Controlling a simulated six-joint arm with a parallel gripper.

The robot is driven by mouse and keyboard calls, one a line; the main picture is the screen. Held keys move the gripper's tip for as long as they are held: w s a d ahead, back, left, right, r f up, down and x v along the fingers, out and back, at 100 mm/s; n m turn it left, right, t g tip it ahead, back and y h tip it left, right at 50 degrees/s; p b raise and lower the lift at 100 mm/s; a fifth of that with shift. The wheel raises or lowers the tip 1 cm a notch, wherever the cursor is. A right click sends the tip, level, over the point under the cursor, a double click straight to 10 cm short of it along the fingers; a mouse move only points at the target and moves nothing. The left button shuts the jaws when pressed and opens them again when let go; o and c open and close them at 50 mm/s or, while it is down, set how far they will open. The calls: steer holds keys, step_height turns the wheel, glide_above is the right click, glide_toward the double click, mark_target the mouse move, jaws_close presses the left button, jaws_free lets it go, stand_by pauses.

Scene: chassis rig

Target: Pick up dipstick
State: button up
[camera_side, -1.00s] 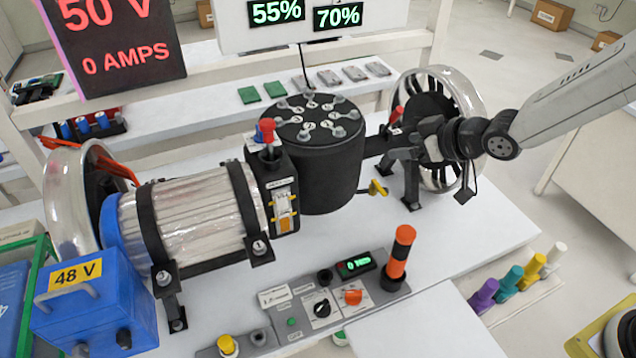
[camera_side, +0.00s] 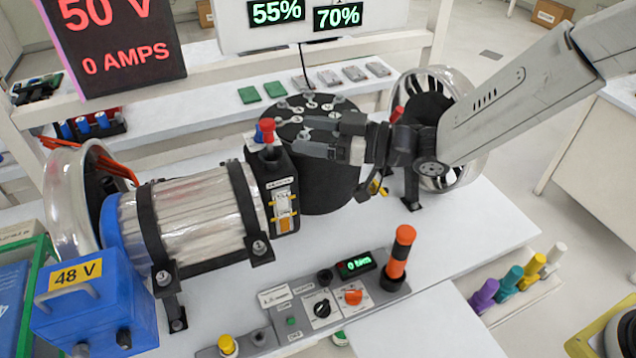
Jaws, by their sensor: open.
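A small yellow-handled piece, which looks like the dipstick (camera_side: 384,190), sits low at the right side of the black drum (camera_side: 322,192). It is partly hidden behind my arm's wrist. My gripper (camera_side: 303,136) is open, with its fingers pointing left across the upper front of the drum. The fingertips are up and to the left of the yellow piece and close to the red and blue knobs in the picture. I cannot tell whether the fingers touch the drum. Nothing is seen between them.
A black box with red and blue knobs (camera_side: 266,128) stands just left of my fingertips. A control panel with an orange-and-black post (camera_side: 398,256) lies in front. White table (camera_side: 470,225) is bare at the right.

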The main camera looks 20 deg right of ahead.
mark_target(267, 128)
steer(key=shift+x, duration=1.15)
steer(key=shift+x, duration=2.6)
jaws_close()
